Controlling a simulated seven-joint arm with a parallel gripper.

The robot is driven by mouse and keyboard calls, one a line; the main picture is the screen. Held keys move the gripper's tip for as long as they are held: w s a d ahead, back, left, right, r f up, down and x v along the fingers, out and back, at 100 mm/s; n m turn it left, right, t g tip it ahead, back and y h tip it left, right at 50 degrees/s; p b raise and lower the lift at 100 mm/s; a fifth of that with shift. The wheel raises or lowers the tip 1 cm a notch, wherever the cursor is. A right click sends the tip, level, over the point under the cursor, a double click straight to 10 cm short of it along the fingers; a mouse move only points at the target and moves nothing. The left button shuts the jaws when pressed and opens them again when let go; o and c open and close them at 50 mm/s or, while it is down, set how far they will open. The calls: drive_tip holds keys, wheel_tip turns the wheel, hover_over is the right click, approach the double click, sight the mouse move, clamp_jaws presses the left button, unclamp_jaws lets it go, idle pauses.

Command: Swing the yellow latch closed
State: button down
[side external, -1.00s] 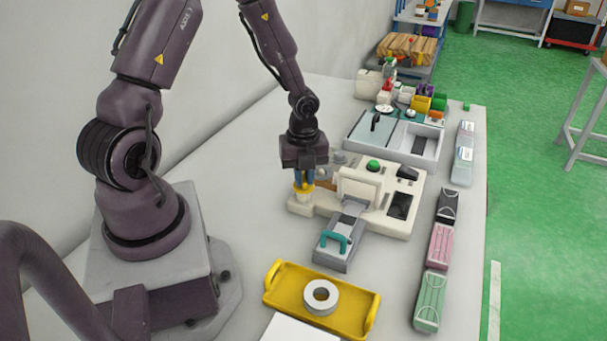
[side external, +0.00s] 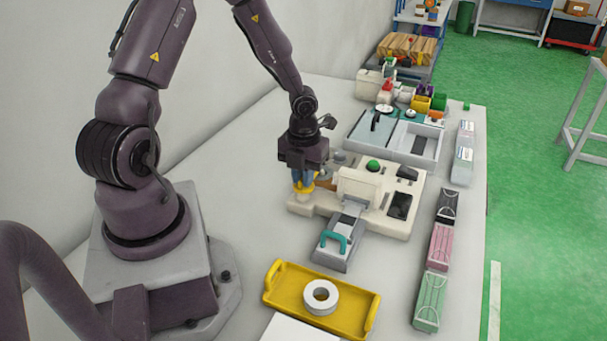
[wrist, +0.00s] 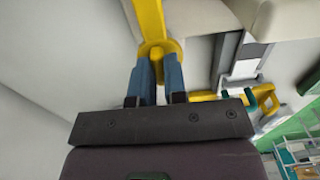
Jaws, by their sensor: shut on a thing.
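The yellow latch (side external: 301,188) is at the left end of the cream machine (side external: 385,213). In the wrist view its yellow bar (wrist: 149,18) runs up from a round yellow part between my fingertips. My gripper (wrist: 159,58) has its blue fingers shut on the yellow latch. In the side view my gripper (side external: 302,183) points down at the machine's left end and partly hides the latch. From these views I cannot tell the latch's exact angle.
A grey slide with a teal handle (side external: 334,239) juts from the machine's front. A yellow tray (side external: 345,320) with a white roll (side external: 320,296) lies in front. Black, pink and green boxes line the right edge. Bare table lies left of the machine.

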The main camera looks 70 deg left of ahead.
idle(0.4)
drive_tip(key=c, duration=1.2)
unclamp_jaws()
drive_tip(key=shift+o, duration=0.2)
wheel_tip(320, 180, up, 13)
